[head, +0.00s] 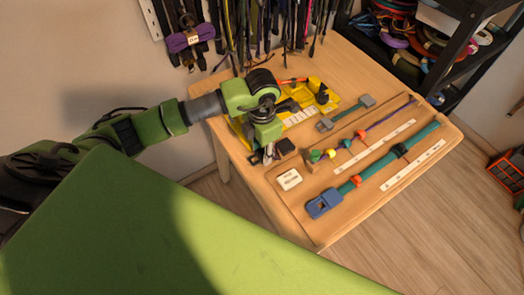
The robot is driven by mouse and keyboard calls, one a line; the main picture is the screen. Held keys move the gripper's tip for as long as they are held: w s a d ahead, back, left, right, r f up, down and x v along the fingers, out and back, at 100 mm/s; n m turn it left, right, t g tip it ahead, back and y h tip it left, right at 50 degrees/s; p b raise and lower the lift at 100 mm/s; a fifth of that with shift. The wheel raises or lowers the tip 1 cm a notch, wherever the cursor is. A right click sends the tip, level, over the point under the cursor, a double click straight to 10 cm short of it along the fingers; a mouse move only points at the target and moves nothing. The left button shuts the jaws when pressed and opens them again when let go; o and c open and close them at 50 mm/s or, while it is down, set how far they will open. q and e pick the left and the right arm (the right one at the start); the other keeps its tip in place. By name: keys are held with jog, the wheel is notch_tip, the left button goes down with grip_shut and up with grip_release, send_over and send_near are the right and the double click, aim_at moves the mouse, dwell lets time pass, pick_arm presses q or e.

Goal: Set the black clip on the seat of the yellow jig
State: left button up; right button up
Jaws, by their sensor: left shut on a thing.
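The yellow jig (333,102) lies at the back left of the wooden table, partly hidden behind my left arm. Dark parts sit on it, and a white marked strip runs along it. My left gripper (266,154) points down at the table's left edge, in front of the jig. It is shut on a small black piece (286,146), which looks like the black clip; the grip itself is small and partly hidden. The piece is apart from the dark parts on the jig. Whether it touches the table is unclear. My right gripper is out of view.
A white block (289,179), a grey-ended green strap (345,113), a beaded cord (347,142) and a teal strap with a blue buckle (324,203) lie to the right. Cords hang behind the table; a black shelf (440,60) stands at the right.

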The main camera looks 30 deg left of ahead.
pick_arm(q)
jog(key=shift+r+p, duration=0.8)
jog(key=shift+r, duration=0.6)
jog(key=shift+w+a+f+b, duration=0.1)
jog(key=shift+w+a+b, duration=0.3)
jog(key=shift+a, duration=0.3)
jog(key=shift+w+a+b, duration=0.85)
jog(key=shift+w+a, duration=0.2)
jog(key=shift+a, duration=0.75)
jog(key=shift+w+a+b, duration=0.85)
jog(key=shift+w+a, duration=0.2)
jog(key=shift+a, duration=0.7)
jog(key=shift+w+a+b, duration=0.85)
jog(key=shift+w+a, duration=0.2)
jog(key=shift+a, duration=0.75)
jog(key=shift+w+d+b, duration=0.4)
jog(key=shift+w+d, duration=0.15)
jog(key=shift+w, duration=0.3)
jog(key=shift+w+d+b, duration=0.4)
jog(key=shift+w+d, duration=0.1)
jog(key=shift+w, duration=0.35)
jog(key=shift+w+d+b, duration=0.4)
jog(key=shift+w+d, duration=0.15)
jog(key=shift+w, duration=0.3)
jog(key=shift+w+d, duration=0.1)
jog(key=shift+w, duration=0.15)
